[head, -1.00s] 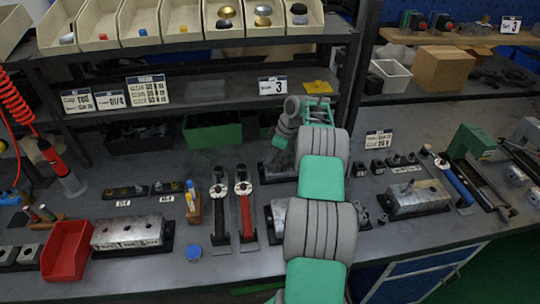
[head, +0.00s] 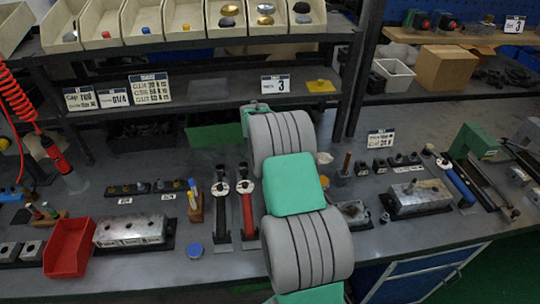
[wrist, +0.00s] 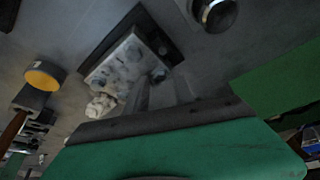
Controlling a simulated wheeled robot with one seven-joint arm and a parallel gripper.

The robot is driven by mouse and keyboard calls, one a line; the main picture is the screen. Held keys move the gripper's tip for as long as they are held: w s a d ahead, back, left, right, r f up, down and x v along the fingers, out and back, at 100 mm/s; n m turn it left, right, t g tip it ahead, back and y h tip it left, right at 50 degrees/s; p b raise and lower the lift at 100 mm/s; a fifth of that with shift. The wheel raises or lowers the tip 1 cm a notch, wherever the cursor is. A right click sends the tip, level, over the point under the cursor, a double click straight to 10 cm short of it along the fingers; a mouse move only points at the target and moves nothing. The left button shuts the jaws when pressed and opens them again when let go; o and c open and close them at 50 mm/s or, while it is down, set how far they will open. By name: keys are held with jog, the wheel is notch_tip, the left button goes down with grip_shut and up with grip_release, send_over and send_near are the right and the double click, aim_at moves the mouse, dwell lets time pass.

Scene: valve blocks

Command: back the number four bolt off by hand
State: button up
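In the wrist view, a pale metal valve block (wrist: 128,62) on a black base lies just ahead of my gripper (wrist: 160,92). Several round bolt heads show on its top, including one near its right corner (wrist: 159,75). I cannot read any number there, so I cannot tell which bolt is number four. My two grey fingers stand apart near the block's lower edge, with nothing seen between them.
A white lumpy piece (wrist: 100,106) lies beside the block. A yellow-topped round item (wrist: 45,75) stands to the left, and a green bin (wrist: 280,88) to the right. In the head view, red-handled and black-handled wrenches (head: 246,210) lie left of my arm; another block (head: 418,195) sits right.

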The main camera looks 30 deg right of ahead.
jog(key=shift+w+m+g+h, duration=0.1)
jog(key=shift+m+g+h, duration=0.25)
jog(key=shift+m, duration=0.85)
jog(key=shift+a+f+b, duration=0.1)
jog(key=shift+b, duration=0.2)
jog(key=shift+c, duration=0.4)
grip_shut()
